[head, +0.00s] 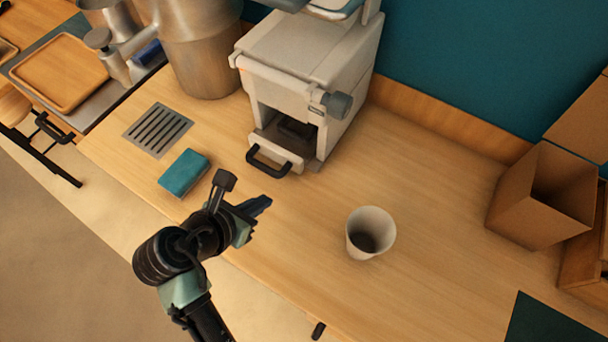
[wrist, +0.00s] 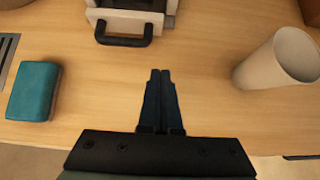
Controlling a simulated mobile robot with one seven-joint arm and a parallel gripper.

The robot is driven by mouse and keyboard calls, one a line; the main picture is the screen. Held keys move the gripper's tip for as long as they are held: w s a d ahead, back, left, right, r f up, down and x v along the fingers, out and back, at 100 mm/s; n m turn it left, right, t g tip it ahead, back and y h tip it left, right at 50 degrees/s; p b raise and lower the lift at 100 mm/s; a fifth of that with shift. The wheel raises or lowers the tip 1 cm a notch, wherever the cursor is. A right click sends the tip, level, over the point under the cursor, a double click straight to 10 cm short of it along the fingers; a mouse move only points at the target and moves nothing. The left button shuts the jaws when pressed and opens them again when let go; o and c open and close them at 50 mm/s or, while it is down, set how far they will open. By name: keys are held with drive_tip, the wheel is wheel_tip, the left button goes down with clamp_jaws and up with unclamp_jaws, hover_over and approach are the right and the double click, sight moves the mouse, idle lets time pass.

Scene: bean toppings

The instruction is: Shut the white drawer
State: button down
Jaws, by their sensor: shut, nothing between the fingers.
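The white drawer (head: 276,152) is at the bottom of the white machine (head: 308,65) on the counter. It is pulled out a little, and its dark handle (head: 268,163) faces the counter's front edge. In the wrist view the drawer's dark handle (wrist: 123,38) is at the top, left of centre. My gripper (head: 265,202) is over the counter, in front of the drawer and apart from it. Its fingers are together and empty, and they also show in the wrist view (wrist: 160,74), pointing toward the machine.
A teal sponge (head: 184,173) lies left of my gripper, near a metal grate (head: 158,130). A white cup (head: 370,232) stands to the right. A cardboard box (head: 545,197) is at the far right. The counter between my gripper and the drawer is clear.

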sight(299, 166)
drive_tip(key=x, duration=0.8)
drive_tip(key=shift+w+d+f+b, duration=0.1)
drive_tip(key=shift+w+f+b, duration=0.1)
drive_tip(key=shift+w+b, duration=0.1)
drive_tip(key=w+d, duration=0.2)
drive_tip(key=shift+w+f, duration=0.15)
drive_tip(key=shift+w, duration=0.2)
drive_tip(key=shift+w+d, duration=0.25)
drive_tip(key=shift+w, duration=0.1)
drive_tip(key=shift+w+d+p, duration=0.65)
drive_tip(key=shift+w+d, duration=0.25)
drive_tip(key=shift+w, duration=0.3)
drive_tip(key=shift+r, duration=0.2)
